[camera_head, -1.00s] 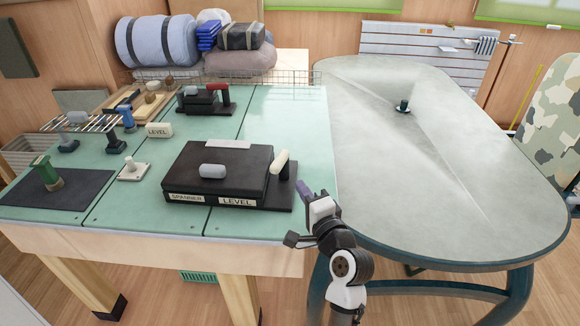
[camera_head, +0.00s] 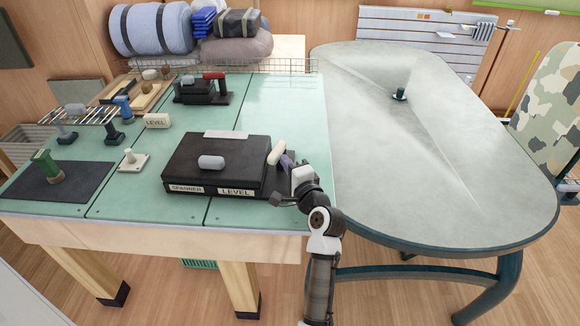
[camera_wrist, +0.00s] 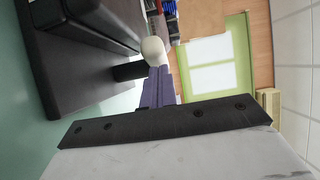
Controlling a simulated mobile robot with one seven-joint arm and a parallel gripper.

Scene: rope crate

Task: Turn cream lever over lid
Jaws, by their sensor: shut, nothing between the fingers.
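The cream lever (camera_head: 277,152) stands at the right side of a black box, tilted to the upper right in the head view. In the wrist view its rounded cream end (camera_wrist: 153,50) shows just beyond my fingertips. The box's black lid (camera_head: 222,152) is down and carries a grey handle (camera_head: 211,162). My gripper (camera_head: 287,161) is shut and empty, its purple fingers at the lever's right side. The fingers also show in the wrist view (camera_wrist: 158,88). They look very close to the lever; I cannot tell whether they touch it.
The box's front bears SPANNER and LEVEL labels (camera_head: 236,192). A smaller black box with a red lever (camera_head: 213,76) stands behind. A white-based peg (camera_head: 131,160) and a green-handled tool (camera_head: 46,167) are left. A large grey table (camera_head: 430,150) adjoins on the right.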

